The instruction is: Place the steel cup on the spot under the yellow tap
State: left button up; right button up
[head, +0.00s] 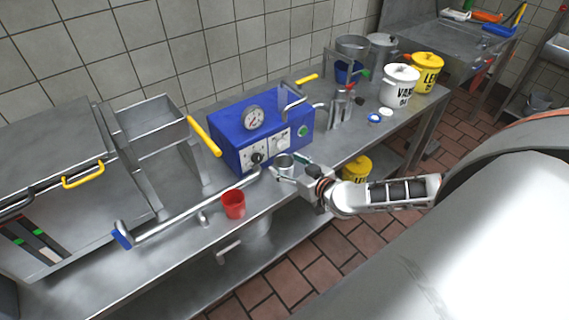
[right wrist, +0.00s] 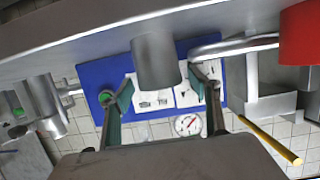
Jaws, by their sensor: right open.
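The steel cup (head: 285,161) stands upright on the steel bench, in front of the blue machine. It also shows in the upside-down right wrist view (right wrist: 156,62). My right gripper (head: 288,168) is open, with one finger on each side of the cup. In the wrist view, its fingertips (right wrist: 160,78) flank the cup with small gaps. One yellow handle (head: 307,79) sits above a bent pipe at the machine's back right. Another yellow handle (head: 204,136) is at the machine's left. I cannot tell which is the yellow tap, and the spot is not clear. My left gripper is not in view.
A long steel pipe (head: 190,209) with a blue end runs over the bench. The blue machine (head: 230,152) stands behind. White (head: 399,86) and yellow (head: 428,72) pots stand right.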

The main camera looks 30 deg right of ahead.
jog(key=a+v, duration=0.1)
jog(key=v, duration=0.9)
jog(key=s+a+r+n+y, duration=0.2)
jog(key=s+a+y, duration=0.15)
jog(key=a, duration=0.75)
jog(key=s+a+r+n+y, duration=0.15)
jog(key=a+y, duration=0.35)
jog(key=a, duration=0.6)
jog(key=s+d+f+g+h, duration=0.2)
jog(key=s+d+f+h, duration=0.1)
jog(key=f, duration=0.5)
jog(key=s+d+f+g+h, duration=0.2)
jog(key=s+f, duration=0.4)
jog(key=f, duration=0.3)
jog(key=shift+d+f+h+p, duration=0.35)
jog(key=shift+d+h, duration=0.3)
jog(key=shift+h, duration=0.5)
jog(key=shift+w+r, duration=0.1)
jog(key=shift+r, duration=0.1)
